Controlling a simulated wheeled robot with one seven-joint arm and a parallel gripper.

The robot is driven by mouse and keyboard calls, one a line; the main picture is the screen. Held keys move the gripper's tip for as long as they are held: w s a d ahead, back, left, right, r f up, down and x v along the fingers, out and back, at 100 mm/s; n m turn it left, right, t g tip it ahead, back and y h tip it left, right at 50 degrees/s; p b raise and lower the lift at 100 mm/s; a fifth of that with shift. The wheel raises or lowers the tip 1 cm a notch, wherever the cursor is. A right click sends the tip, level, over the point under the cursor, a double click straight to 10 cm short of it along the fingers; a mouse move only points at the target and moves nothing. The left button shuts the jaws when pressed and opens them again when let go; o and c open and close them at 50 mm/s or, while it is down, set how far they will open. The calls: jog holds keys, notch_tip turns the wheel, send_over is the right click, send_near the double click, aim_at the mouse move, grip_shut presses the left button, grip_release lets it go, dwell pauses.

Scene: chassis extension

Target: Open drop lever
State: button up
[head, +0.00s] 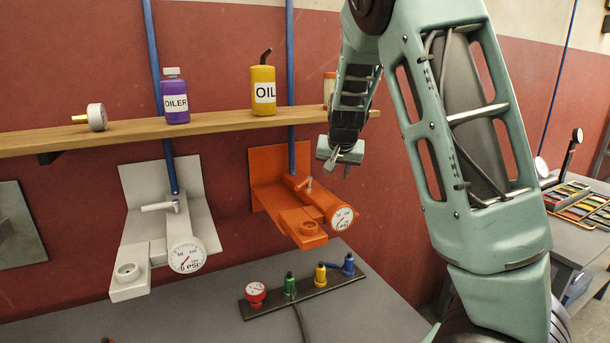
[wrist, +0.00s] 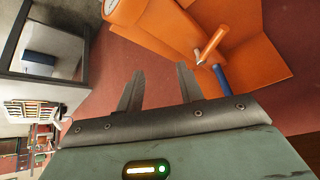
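An orange gauge unit (head: 302,228) is fixed to the red wall below the shelf. A small lever with a pale end (head: 304,184) sits on its top; in the wrist view this lever (wrist: 212,42) is orange and points away from the body. A matching white unit (head: 172,240) to its left has a pale lever (head: 160,206) lying sideways. No label shows which lever is the drop lever. My gripper (head: 338,169) is in the air to the right of the orange unit and above it. In the wrist view my gripper (wrist: 160,70) is open and empty, apart from the orange lever.
A wooden shelf (head: 215,122) above holds a purple oiler bottle (head: 175,97), a yellow oil can (head: 263,91) and a gauge (head: 97,117). Blue pipes rise from both units. A bar of coloured fittings (head: 303,288) lies on the grey table (head: 350,318) below.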

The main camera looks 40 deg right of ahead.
aim_at(303, 183)
jog(key=a+r+m+t+y, duration=0.25)
jog(key=a+r+m, duration=0.25)
jog(key=r, duration=0.3)
jog(key=x, duration=1.7)
jog(key=shift+w+d+f, duration=0.1)
jog(key=shift+d, duration=0.25)
jog(key=shift+b, duration=0.3)
grip_shut()
